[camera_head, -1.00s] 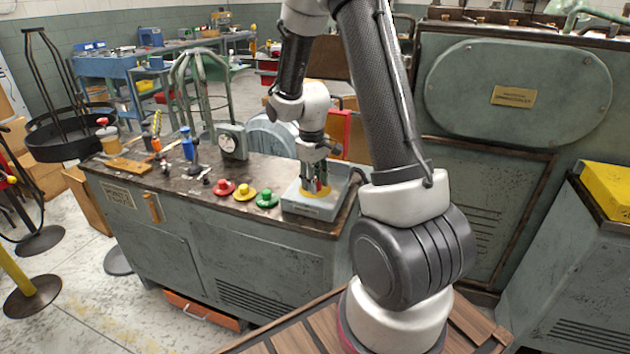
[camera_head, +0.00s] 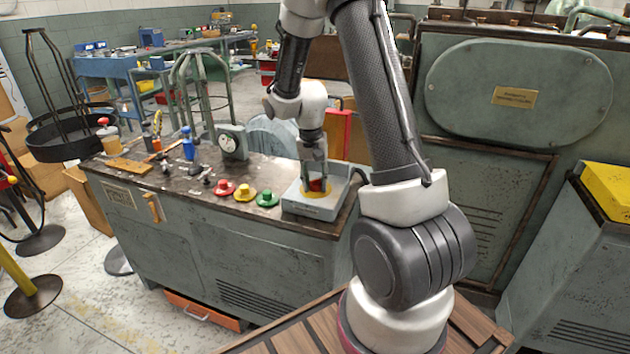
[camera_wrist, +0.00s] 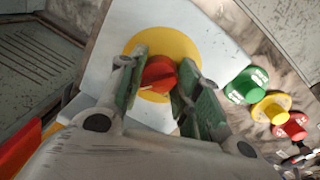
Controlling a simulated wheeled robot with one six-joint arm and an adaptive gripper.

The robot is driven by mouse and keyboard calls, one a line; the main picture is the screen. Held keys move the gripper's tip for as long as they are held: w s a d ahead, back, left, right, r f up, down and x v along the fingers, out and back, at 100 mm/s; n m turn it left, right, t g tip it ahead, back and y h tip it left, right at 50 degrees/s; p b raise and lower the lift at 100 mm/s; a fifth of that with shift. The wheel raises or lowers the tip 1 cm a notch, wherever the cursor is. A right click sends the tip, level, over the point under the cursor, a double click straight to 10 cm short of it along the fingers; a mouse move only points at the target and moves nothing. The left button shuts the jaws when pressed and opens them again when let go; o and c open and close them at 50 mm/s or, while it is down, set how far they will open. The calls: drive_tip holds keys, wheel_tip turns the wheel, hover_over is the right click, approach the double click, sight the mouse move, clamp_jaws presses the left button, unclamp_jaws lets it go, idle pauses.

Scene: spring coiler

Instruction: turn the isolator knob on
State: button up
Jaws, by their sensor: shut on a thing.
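The isolator knob (camera_wrist: 158,75) is red and sits on a round yellow plate (camera_wrist: 184,44) on a pale grey box (camera_wrist: 110,60). In the head view the red knob (camera_head: 318,185) shows small on the grey box (camera_head: 310,207) at the right end of the bench top. My gripper (camera_wrist: 166,88) points down over it, with one green-padded finger on each side, shut on the knob. A pale pointer mark shows on the knob's lower left side. Part of the knob is hidden by the fingers.
Green (camera_head: 267,199), yellow (camera_head: 243,192) and red (camera_head: 223,188) push buttons stand in a row left of the box. A dial gauge (camera_head: 231,142) and several small levers are farther left. A red panel (camera_head: 338,133) stands behind the box.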

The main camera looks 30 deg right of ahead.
sight(312, 183)
drive_tip(key=shift+m, duration=0.6)
drive_tip(key=o, duration=1)
drive_tip(key=shift+o, duration=0.2)
wheel_tip(312, 183, up, 12)
drive_tip(key=shift+w+a, duration=0.3)
drive_tip(key=shift+a, duration=0.05)
